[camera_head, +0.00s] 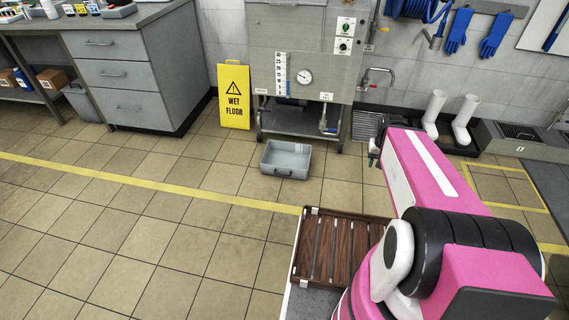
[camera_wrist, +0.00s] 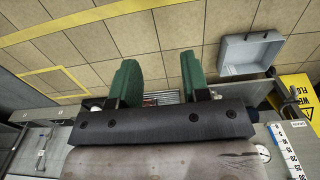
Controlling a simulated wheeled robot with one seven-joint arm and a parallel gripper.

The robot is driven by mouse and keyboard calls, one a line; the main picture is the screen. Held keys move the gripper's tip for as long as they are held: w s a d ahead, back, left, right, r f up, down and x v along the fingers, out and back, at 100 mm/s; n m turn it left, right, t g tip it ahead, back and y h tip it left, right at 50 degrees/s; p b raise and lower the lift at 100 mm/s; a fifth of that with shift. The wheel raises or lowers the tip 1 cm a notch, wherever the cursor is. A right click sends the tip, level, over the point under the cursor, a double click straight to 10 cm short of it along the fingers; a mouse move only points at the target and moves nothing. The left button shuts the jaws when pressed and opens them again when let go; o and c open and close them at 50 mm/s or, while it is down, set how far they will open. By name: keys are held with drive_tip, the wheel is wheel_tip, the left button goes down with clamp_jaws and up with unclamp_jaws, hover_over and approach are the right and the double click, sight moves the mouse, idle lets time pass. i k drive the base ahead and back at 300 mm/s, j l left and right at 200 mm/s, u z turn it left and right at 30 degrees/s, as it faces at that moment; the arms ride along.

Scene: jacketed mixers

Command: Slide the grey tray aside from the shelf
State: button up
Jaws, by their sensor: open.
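The grey tray (camera_head: 286,173) is an open, shallow bin with a handle on its front. It sits on the tiled floor in front of the steel machine, and the low steel shelf (camera_head: 300,122) under the machine is just behind it. The tray also shows at the upper right of the wrist view (camera_wrist: 250,70). My gripper (camera_wrist: 160,84) has two green fingers spread apart with nothing between them. In the head view my gripper (camera_head: 374,152) is mostly hidden by my pink arm, to the right of the tray and apart from it.
A yellow wet-floor sign (camera_head: 235,96) stands left of the machine (camera_head: 300,75). A grey drawer cabinet (camera_head: 130,80) is further left. White boots (camera_head: 464,122) stand at the right by the wall. A slatted brown rack (camera_head: 335,245) is beside my arm. The floor left of the tray is clear.

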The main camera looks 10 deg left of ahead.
sight(283, 159)
drive_tip(key=i+u, duration=0.1)
drive_tip(key=u, duration=0.35)
drive_tip(key=i+l+u, duration=0.1)
drive_tip(key=u, duration=0.3)
drive_tip(key=i+l+u, duration=0.1)
drive_tip(key=u, duration=0.35)
drive_tip(key=i+l+u, duration=0.2)
drive_tip(key=i+l, duration=0.15)
drive_tip(key=l, duration=0.25)
drive_tip(key=i+l+u, duration=0.1)
drive_tip(key=l, duration=0.25)
drive_tip(key=i+l+u, duration=0.1)
drive_tip(key=l, duration=0.25)
drive_tip(key=i+l+u, duration=0.1)
drive_tip(key=i+l, duration=0.15)
drive_tip(key=l, duration=0.1)
